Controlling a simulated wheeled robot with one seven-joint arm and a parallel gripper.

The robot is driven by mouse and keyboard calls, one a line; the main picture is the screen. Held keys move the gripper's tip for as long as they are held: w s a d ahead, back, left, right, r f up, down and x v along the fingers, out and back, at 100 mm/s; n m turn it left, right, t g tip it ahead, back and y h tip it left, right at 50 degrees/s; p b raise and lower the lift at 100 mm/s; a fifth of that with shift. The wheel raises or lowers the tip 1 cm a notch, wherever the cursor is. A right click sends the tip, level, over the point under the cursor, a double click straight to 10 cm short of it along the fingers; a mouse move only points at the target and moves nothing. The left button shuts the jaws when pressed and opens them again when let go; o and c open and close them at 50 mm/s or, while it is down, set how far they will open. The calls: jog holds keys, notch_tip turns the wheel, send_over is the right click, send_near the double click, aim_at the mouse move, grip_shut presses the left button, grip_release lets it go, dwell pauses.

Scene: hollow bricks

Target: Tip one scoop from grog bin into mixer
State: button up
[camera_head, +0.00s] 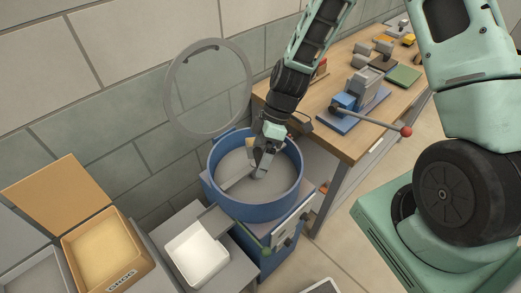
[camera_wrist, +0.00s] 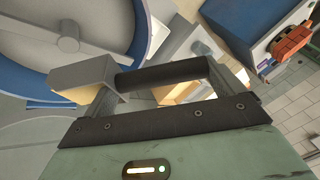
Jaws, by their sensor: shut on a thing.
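The grog bin (camera_head: 118,281) is an orange box labelled GROG at the lower left, its lid swung back and pale yellow grog inside. The mixer (camera_head: 298,196) is a round blue drum with grey paddles inside and its ring-shaped cover (camera_head: 207,88) raised behind it. My gripper (camera_head: 262,160) is over the mixer's opening, pointing down. In the wrist view it is shut on the dark handle (camera_wrist: 165,73) of the scoop. The scoop's tan-grey body (camera_wrist: 85,76) shows at the left, by the mixer's hub (camera_wrist: 68,43). Whether it holds grog is hidden.
A white bin (camera_head: 197,258) stands between the grog bin and the mixer. A wooden bench (camera_head: 345,140) is right of the mixer, with a blue-based lever tool (camera_head: 355,103) whose red-knobbed handle juts forward. Open floor (camera_head: 335,235) lies in front of the bench.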

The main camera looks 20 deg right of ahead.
aim_at(257, 147)
jog(key=shift+w+d+r+g+y+p, duration=0.15)
jog(key=shift+w+r+g+p, duration=0.15)
jog(key=shift+w+g+p, duration=0.1)
jog(key=shift+w+d+r+g+y+p, duration=0.1)
jog(key=shift+w+r+g+y+p, duration=0.05)
jog(key=shift+w+r+g+p, duration=0.2)
jog(key=w+g, duration=0.1)
jog(key=g+y, duration=0.1)
jog(key=w+m+g, duration=0.1)
jog(key=shift+w+d+r, duration=0.25)
jog(key=shift+w+d, duration=0.1)
jog(key=shift+d, duration=0.05)
jog(key=g, duration=0.1)
jog(key=w+y+b, duration=0.1)
jog(key=w+r+g+b, duration=0.1)
jog(key=shift+w+d+m+g+y, duration=0.1)
jog(key=shift+d+m+g+y, duration=0.2)
jog(key=shift+d+m+g, duration=0.1)
jog(key=shift+w+r+g, duration=0.25)
jog(key=shift+r, duration=0.1)
jog(key=shift+r+n+t+h, duration=0.35)
jog(key=shift+r+t+h, duration=0.4)
jog(key=shift+t, duration=0.75)
jog(key=shift+r+n+t+h, duration=0.4)
jog(key=shift+r+t, duration=0.5)
jog(key=shift+t, duration=0.6)
jog(key=shift+r+n+t+h, duration=0.25)
jog(key=shift+r+t+h, duration=0.5)
jog(key=shift+t, duration=0.75)
